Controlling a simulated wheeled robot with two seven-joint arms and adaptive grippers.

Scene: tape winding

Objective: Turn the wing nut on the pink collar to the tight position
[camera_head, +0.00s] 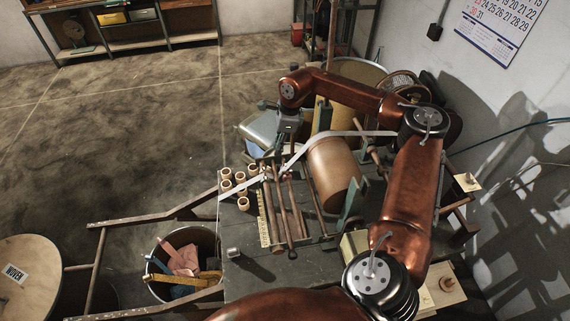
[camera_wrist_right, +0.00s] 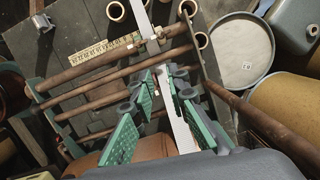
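My right gripper (camera_head: 281,160) reaches down over the rods of the winding frame. In the right wrist view its green-padded fingers (camera_wrist_right: 160,87) stand apart, with a gap between the tips. A white tape (camera_wrist_right: 165,75) runs through the view between and beyond the fingers; I cannot tell whether they touch it. The tape also shows in the head view (camera_head: 345,134), passing the gripper and the large copper-brown roll (camera_head: 336,174). My left gripper is out of view.
Several brown rods (camera_head: 293,215) lie beside a yellow ruler strip (camera_head: 264,228). Several small tan rings (camera_head: 243,204) and a small grey block (camera_head: 233,254) stand on the dark table (camera_head: 255,285). A bin (camera_head: 158,287) of coloured scraps is at the lower left.

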